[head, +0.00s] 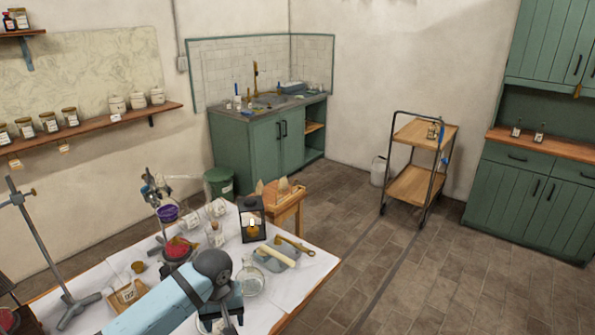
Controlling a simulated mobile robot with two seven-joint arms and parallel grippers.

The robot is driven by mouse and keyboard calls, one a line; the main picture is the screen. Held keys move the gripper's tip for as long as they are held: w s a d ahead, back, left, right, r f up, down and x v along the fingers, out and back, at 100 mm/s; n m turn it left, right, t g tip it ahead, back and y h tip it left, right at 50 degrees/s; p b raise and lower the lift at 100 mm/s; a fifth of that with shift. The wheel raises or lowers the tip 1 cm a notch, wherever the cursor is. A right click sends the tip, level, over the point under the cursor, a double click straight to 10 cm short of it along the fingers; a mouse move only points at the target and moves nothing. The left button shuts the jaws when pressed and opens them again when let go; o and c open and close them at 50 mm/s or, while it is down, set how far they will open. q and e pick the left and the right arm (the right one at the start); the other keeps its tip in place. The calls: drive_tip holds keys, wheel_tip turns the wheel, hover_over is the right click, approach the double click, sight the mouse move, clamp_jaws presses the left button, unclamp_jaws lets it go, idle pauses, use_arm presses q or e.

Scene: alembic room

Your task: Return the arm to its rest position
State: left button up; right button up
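One of my arms (165,302), light blue with a dark round joint, reaches in from the bottom edge over the white-covered table (310,280). Past the joint, a short blue and black part bends down toward the bottom edge. No gripper fingers can be made out there, and I see no object held. My other arm and its gripper are outside the view. The arm hides part of the table's near side.
Behind are a sink cabinet (262,147) and a trolley (407,186). The floor at right is clear.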

use_arm(q)
drive_tip(key=s+d+f+m+t+h, duration=0.3)
drive_tip(key=s+d+f+t+h, duration=0.15)
drive_tip(key=s+f, duration=0.6)
drive_tip(key=s+a+f+m+t, duration=0.1)
drive_tip(key=s+a+t, duration=0.2)
drive_tip(key=s, duration=0.4)
drive_tip(key=s+a+f+m+t+y, duration=0.1)
drive_tip(key=s+a+f+t, duration=0.1)
drive_tip(key=s, duration=0.5)
drive_tip(key=a+t, duration=0.1)
drive_tip(key=a, duration=0.1)
drive_tip(key=shift+s+a+m, duration=0.2)
drive_tip(key=shift+a+m, duration=0.15)
drive_tip(key=shift+m, duration=0.05)
